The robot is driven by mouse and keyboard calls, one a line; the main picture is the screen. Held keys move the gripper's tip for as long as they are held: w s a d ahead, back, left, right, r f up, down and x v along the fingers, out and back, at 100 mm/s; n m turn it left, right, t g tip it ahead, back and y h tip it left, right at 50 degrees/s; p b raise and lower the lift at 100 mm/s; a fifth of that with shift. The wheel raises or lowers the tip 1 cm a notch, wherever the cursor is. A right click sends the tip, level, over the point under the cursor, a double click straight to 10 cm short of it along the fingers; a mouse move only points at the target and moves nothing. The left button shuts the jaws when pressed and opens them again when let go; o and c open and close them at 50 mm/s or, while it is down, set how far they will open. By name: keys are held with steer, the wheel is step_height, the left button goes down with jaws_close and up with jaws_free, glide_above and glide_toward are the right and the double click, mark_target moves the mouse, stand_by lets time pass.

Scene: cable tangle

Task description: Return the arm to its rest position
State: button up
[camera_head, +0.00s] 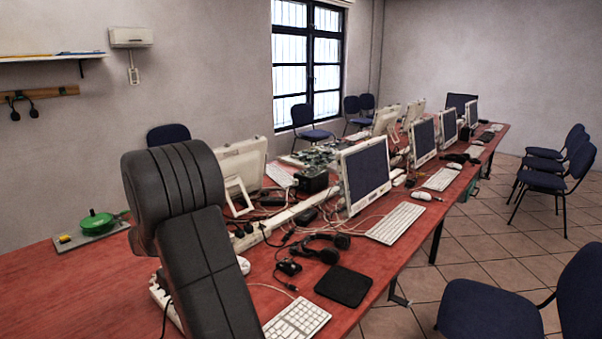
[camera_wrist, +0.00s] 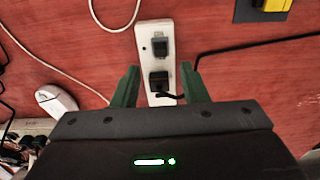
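My gripper (camera_wrist: 159,67) shows in the wrist view with its two green fingers spread apart and nothing held between them. Beyond the fingers, a white power strip (camera_wrist: 151,33) with black plugs (camera_wrist: 159,82) lies on the red tabletop; a dark cable runs off to the right. I cannot tell the exact height of the fingers above the strip. In the head view my dark arm fills the left centre, raised and bent over the table, and hides the gripper. A white strip (camera_head: 293,213) with cables also shows there.
The red table (camera_head: 85,290) carries monitors (camera_head: 366,172), keyboards (camera_head: 396,222), a headset (camera_head: 322,247), a black pad (camera_head: 343,286) and loose cables. A green pan (camera_head: 98,222) lies at the left. Chairs (camera_head: 490,305) stand at the right. The table's left end is mostly bare.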

step_height(320, 180, down, 8)
steer(key=shift+w+a+r, duration=0.1)
steer(key=shift+w+r, duration=0.05)
steer(key=shift+r, duration=0.05)
steer(key=shift+r+b, duration=0.1)
steer(key=shift+b, duration=0.4)
steer(key=shift+y, duration=0.3)
steer(key=shift+r+p, duration=0.15)
steer(key=shift+p, duration=0.25)
